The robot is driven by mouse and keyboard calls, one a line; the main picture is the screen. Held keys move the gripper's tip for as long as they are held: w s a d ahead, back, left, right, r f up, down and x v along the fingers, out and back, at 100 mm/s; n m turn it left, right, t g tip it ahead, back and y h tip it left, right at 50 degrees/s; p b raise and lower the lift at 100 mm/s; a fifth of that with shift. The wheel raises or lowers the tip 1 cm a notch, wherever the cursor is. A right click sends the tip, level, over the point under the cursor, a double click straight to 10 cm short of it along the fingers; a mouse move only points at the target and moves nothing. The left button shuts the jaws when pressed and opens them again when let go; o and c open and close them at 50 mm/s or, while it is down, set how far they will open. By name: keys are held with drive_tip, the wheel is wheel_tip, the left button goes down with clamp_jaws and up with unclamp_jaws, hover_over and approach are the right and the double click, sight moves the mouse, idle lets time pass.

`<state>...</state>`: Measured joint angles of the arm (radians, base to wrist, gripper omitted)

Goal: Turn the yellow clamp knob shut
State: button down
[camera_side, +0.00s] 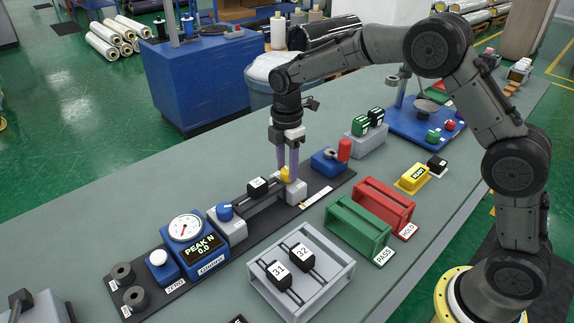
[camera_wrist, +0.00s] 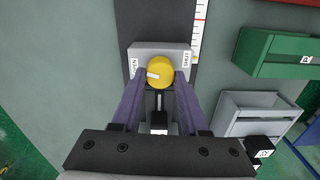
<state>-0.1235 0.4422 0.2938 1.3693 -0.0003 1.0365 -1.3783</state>
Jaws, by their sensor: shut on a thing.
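The yellow clamp knob (camera_wrist: 160,66) sits on top of a light grey clamp block (camera_wrist: 143,49). A white mark on the knob points left in the wrist view. In the side view the knob (camera_side: 286,173) shows partly behind the fingers. A black labelled piece (camera_side: 257,187) lies on the fixture between this block and another grey block with a blue knob (camera_side: 224,211).
A blue gauge box (camera_side: 187,246) reading "PEAK N 0.0" stands left on the dark base. A blue block with a red handle (camera_side: 344,150) is close right of my gripper. Green (camera_side: 357,228) and red (camera_side: 384,199) trays and a grey rack (camera_side: 262,286) stand in front.

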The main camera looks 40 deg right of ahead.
drive_tip(key=shift+m, duration=0.3)
drive_tip(key=m, duration=0.4)
drive_tip(key=shift+m, duration=0.3)
drive_tip(key=m, duration=0.5)
drive_tip(key=shift+w, duration=0.1)
drive_tip(key=m, duration=0.6)
drive_tip(key=shift+d, duration=0.1)
drive_tip(key=m, duration=0.4)
drive_tip(key=shift+m, duration=0.3)
drive_tip(key=shift+r, duration=0.1)
drive_tip(key=shift+c, duration=2.1)
unclamp_jaws()
